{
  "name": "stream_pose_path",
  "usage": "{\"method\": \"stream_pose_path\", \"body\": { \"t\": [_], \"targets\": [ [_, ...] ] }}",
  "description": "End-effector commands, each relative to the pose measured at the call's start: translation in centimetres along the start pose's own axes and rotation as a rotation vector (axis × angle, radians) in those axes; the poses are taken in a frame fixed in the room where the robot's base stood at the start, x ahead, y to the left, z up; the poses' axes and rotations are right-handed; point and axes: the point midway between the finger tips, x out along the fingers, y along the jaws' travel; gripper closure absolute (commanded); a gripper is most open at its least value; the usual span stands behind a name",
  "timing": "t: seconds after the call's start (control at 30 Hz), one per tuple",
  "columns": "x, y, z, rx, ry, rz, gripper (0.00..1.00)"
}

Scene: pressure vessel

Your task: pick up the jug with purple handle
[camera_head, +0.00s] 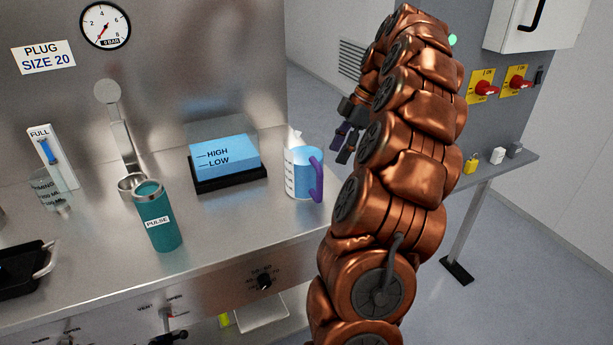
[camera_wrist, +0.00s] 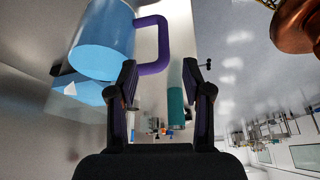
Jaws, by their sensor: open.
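The jug (camera_head: 298,174) stands upright near the right end of the steel counter. It is clear with blue contents, and its purple handle (camera_head: 317,181) faces right. In the wrist view the jug (camera_wrist: 102,40) is at the upper left, with its handle (camera_wrist: 152,68) reaching in just beyond the fingertips. My gripper (camera_head: 345,145) is up and to the right of the jug in the head view, partly hidden by my arm. In the wrist view my gripper (camera_wrist: 165,78) is open, its fingers apart with nothing held between them.
A blue block marked HIGH and LOW (camera_head: 224,157) sits on a black base (camera_head: 230,181) left of the jug. A teal PULSE bottle (camera_head: 158,217) stands nearer the front. A side shelf (camera_head: 507,164) with small padlock-like items is on the right.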

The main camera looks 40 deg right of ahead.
Motion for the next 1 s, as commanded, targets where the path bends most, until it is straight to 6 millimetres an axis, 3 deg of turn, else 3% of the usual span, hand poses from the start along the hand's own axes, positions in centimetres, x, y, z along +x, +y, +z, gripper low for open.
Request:
{"method": "stream_pose_path", "body": {
  "t": [0.7, 1.0],
  "targets": [
    [6.1, -0.2, -0.1, 0.001, 0.001, -0.006, 0.5],
    [6.8, -0.1, -0.2, 0.001, 0.0, 0.0, 0.5]
  ]
}}
